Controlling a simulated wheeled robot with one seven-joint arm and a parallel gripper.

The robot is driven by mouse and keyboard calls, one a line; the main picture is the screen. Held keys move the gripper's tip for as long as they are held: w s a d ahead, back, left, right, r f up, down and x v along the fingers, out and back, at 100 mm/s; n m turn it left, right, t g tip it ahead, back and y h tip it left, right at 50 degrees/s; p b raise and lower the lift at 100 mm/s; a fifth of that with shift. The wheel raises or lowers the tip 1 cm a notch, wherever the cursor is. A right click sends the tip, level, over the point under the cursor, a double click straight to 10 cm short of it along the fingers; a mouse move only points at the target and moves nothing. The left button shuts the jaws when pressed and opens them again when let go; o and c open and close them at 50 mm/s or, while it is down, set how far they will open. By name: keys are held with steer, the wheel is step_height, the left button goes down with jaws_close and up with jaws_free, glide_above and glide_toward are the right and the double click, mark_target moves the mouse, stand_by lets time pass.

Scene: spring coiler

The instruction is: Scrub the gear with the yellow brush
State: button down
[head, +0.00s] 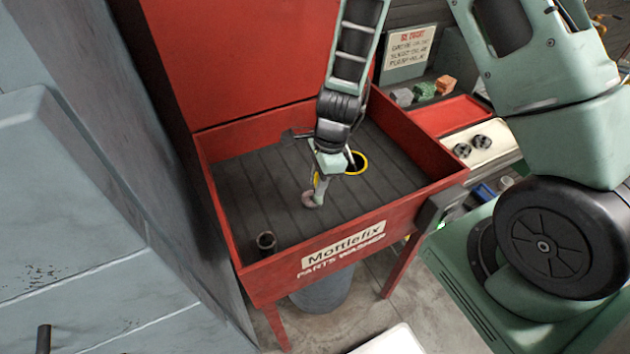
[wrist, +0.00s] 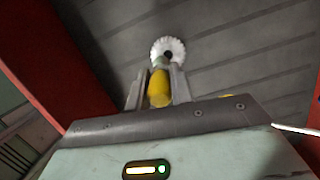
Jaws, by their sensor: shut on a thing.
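My gripper (head: 318,178) is over the slatted floor of the red parts washer, pointing down. It is shut on the yellow brush (wrist: 159,92), whose handle sits between the two fingers in the wrist view.
The red washer basin (head: 425,191) has raised walls around me. Dark round parts (head: 481,142) lie on a tray at right.

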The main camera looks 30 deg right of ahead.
steer(key=shift+d, duration=0.95)
steer(key=shift+a+f+p, duration=0.1)
steer(key=shift+a+p, duration=0.2)
steer(key=shift+a, duration=1.35)
step_height(320, 180, up, 7)
steer(key=p, duration=0.6)
steer(key=shift+p, duration=0.35)
steer(key=shift+w+d, duration=0.1)
steer(key=shift+d, duration=0.05)
